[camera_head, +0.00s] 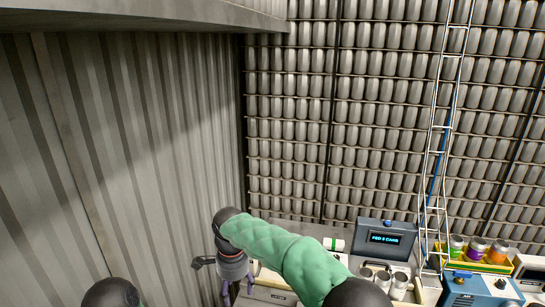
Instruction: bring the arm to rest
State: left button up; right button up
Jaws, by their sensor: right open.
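My right arm (290,258), in green and black, reaches in from the bottom edge and bends down at its black wrist. My right gripper (238,290), with purplish fingers, hangs below the wrist at the bottom edge, left of the counter's machines. Its fingers are apart, and I see nothing held between them. The lower part of the gripper is cut off by the frame. A dark rounded part of my left arm (112,292) shows at the bottom left. My left gripper is out of the frame.
A grey box with a lit screen (385,238) stands on the counter, with several metal cans (383,278) before it. A yellow crate (478,262) holds colored cans. A blue device (478,290) and a ladder-like chute (440,150) are at the right. Corrugated wall fills the left.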

jog(key=s+d+f+n+y+b, duration=0.1)
jog(key=d+f+n+b, duration=0.15)
jog(key=f, duration=0.85)
jog(key=s+d+f+n+g+y+b, duration=0.15)
jog(key=d+f, duration=0.25)
jog(key=f, duration=0.6)
jog(key=s+d+f+n+t+b, duration=0.1)
jog(key=s+d+f+b, duration=0.15)
jog(key=f, duration=0.85)
pick_arm(q)
notch_tip(320, 180, down, 14)
jog(key=b, duration=0.7)
jog(key=shift+w+f, duration=0.2)
jog(key=shift+w, duration=0.15)
pick_arm(e)
jog(key=s+d+f+n, duration=0.2)
jog(key=s+d+f, duration=0.3)
jog(key=s+f, duration=0.4)
jog(key=s+d+f+n+y, duration=0.1)
jog(key=s+d+f+n, duration=0.1)
jog(key=s+d+f, duration=0.4)
jog(key=s+f+t, duration=0.1)
jog(key=s+f, duration=0.2)
jog(key=s, duration=0.1)
